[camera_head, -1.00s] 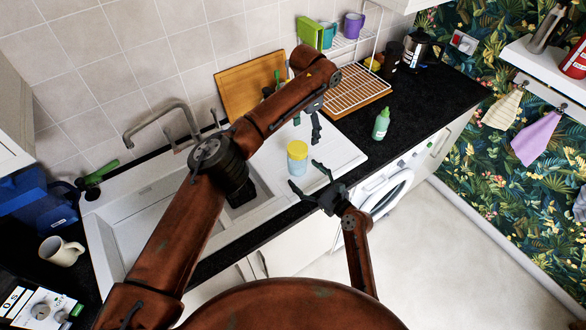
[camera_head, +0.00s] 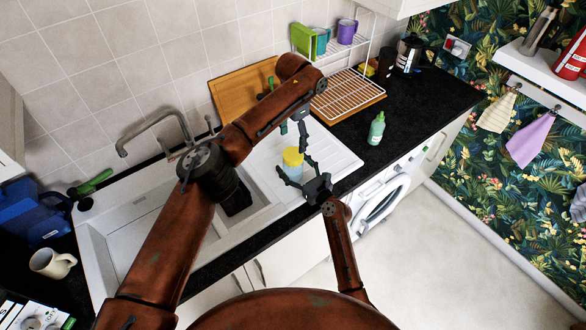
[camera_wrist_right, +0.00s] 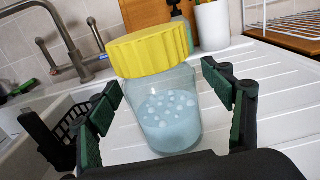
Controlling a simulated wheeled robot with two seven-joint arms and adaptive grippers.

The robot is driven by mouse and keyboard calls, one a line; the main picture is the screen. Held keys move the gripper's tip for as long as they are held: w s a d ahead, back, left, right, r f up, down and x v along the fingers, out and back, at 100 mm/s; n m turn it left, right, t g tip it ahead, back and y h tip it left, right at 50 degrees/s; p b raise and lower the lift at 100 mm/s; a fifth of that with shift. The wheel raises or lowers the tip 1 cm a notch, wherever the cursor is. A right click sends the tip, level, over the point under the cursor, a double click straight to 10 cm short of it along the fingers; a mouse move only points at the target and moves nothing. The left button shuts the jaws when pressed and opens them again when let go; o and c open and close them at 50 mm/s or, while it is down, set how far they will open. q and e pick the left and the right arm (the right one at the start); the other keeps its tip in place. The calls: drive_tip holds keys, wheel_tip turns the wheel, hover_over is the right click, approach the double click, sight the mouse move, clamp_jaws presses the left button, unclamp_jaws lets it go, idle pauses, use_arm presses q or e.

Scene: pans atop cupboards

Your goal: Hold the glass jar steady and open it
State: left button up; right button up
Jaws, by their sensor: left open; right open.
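The glass jar (camera_head: 291,172) stands upright on the white draining board, with its yellow lid (camera_head: 293,156) on. In the right wrist view, the clear jar (camera_wrist_right: 168,115) holds pale blue contents with white bits, under a ribbed yellow lid (camera_wrist_right: 150,49). My right gripper (camera_head: 293,166) is open, its fingers on either side of the jar body; gaps show between the green pads and the glass in the wrist view. My left gripper (camera_head: 296,134) is open above and behind the jar, partly hidden by its own arm. It holds nothing.
A green bottle (camera_head: 377,128) stands on the black counter to the right. A wire rack (camera_head: 348,95) and a wooden board (camera_head: 235,97) are behind. The sink and tap (camera_head: 150,138) lie left. A mug (camera_head: 52,263) is at far left.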

drive_tip(key=shift+c, duration=0.5)
drive_tip(key=c, duration=1.6)
drive_tip(key=o, duration=1.7)
drive_tip(key=shift+s, duration=0.1)
